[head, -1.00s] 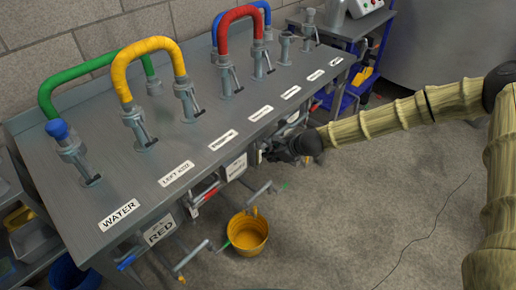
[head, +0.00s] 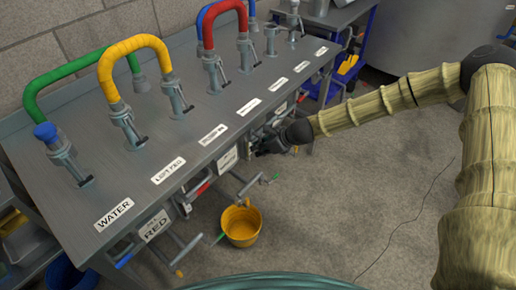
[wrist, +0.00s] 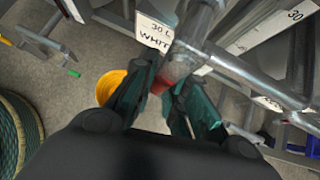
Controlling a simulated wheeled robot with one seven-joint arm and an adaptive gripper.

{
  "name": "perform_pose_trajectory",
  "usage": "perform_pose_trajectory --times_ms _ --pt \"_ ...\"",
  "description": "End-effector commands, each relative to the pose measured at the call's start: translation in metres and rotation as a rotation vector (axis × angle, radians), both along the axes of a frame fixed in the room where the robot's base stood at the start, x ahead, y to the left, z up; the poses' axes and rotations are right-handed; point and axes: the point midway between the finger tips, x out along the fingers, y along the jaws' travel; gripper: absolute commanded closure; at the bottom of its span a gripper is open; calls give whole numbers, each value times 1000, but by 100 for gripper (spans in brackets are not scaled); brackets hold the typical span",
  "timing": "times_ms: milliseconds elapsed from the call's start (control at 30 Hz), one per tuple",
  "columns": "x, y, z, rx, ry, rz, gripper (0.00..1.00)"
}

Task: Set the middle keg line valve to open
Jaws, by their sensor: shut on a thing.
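The bench (head: 165,115) carries a row of taps with labels along its front; the third label (head: 214,133) after WATER and LEFT KEG is too blurred to read surely. My gripper (head: 256,146) is at the bench's front edge, right of a white plate. In the wrist view my gripper (wrist: 160,92) has its dark green fingers closed around a small red part (wrist: 155,84), apparently a valve handle beneath a grey pipe (wrist: 192,42). The fingers hide most of it, so its angle cannot be told. A "30 L WHIT…" plate (wrist: 154,33) is beside it.
Another red handle (head: 203,188) and a blue handle (head: 124,260) sit under the front edge further left. Pipes stick out there above a yellow bucket (head: 241,227) on the floor. Open floor (head: 330,220) is on the right.

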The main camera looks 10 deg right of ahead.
Motion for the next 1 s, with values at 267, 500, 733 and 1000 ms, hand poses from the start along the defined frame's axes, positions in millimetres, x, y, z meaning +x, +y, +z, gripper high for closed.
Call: perform_pose_trajectory --times_ms 267,500,733,1000 --pt "-1 1 -1 -1 2 1 64" --pt "0 2 0 0 1 2 64" --pt "-5 -6 10 -1 0 2 64" --pt "-18 -24 31 -2 0 1 64"
